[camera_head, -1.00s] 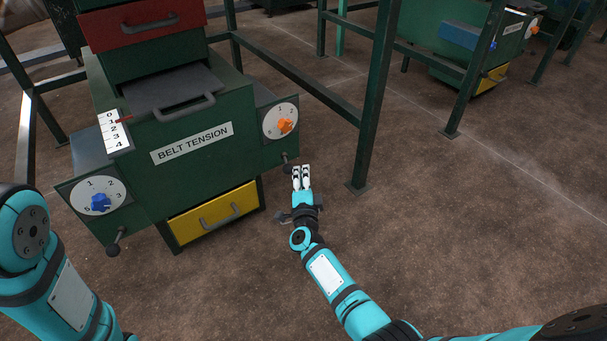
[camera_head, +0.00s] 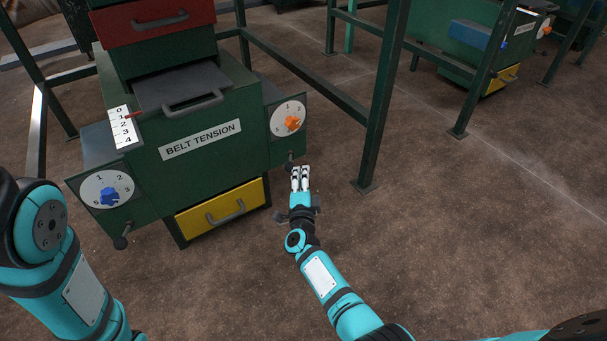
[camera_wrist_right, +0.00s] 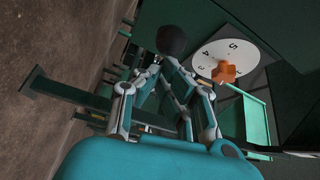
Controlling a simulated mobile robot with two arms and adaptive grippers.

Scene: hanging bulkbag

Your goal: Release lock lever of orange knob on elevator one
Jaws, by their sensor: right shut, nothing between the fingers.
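The orange knob (camera_head: 292,123) sits on a white numbered dial on the right side of the green machine marked BELT TENSION; it also shows in the right wrist view (camera_wrist_right: 223,72). Below it is the lock lever with a black ball end (camera_head: 290,158), partly hidden by my fingertips in the head view. In the right wrist view the ball (camera_wrist_right: 174,38) is large and just beyond the fingertips. My right gripper (camera_head: 300,170) is shut and empty, just below and right of the ball. Contact cannot be told. My left arm is at the left; its gripper is out of view.
A blue knob (camera_head: 109,195) with its own ball-ended lever (camera_head: 121,242) is on the machine's left side. A yellow drawer (camera_head: 222,209) is below the label. A green frame post (camera_head: 385,100) stands right of my right gripper. The floor in front is clear.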

